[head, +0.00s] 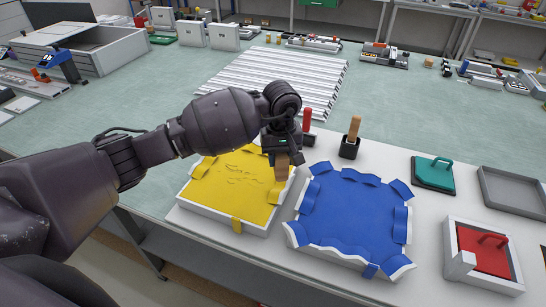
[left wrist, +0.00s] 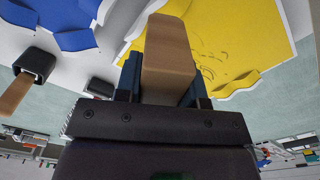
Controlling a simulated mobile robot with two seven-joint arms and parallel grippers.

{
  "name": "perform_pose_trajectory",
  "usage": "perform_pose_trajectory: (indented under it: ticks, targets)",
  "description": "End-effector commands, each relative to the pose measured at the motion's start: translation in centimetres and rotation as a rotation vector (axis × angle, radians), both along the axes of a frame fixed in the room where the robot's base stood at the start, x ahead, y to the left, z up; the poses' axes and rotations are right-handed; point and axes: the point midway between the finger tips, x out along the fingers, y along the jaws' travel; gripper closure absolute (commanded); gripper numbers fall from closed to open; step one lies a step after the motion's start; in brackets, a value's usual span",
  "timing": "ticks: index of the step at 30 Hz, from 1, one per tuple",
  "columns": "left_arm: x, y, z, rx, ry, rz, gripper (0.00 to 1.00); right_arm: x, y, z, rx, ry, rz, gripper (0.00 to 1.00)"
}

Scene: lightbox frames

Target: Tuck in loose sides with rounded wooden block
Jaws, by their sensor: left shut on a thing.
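My left gripper (head: 281,144) is shut on a rounded wooden block (head: 281,167) at the right edge of the yellow-covered frame (head: 210,221). The block fills the middle of the left wrist view (left wrist: 168,55) between the fingers. Whether the block touches the yellow sheet is unclear. My right gripper does not show.
Behind the frames stand a black holder with a wooden-handled tool (head: 353,131) and a red-handled tool (head: 307,120). At the right are a teal-handled pad (head: 434,173), a grey tray (head: 515,190) and a white box with a red piece (head: 484,252). White slats (head: 280,78) lie behind.

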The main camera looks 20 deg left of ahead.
Motion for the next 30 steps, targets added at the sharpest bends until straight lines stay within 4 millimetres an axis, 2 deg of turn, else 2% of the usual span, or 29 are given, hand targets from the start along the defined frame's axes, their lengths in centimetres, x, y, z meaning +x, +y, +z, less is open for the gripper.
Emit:
perform_pose_trajectory:
  ticks: [7, 21, 30]
  targets:
    - [0.3, -0.1, -1.0, 0.000, 0.004, 0.018, 0.83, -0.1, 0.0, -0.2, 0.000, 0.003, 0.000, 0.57]
    - [0.3, -0.1, -5.1, 0.000, 0.004, 0.017, 0.83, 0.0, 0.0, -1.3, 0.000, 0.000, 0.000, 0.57]
    - [0.3, -0.1, -6.1, 0.000, 0.004, 0.016, 0.83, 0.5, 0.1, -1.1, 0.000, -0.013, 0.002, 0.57]
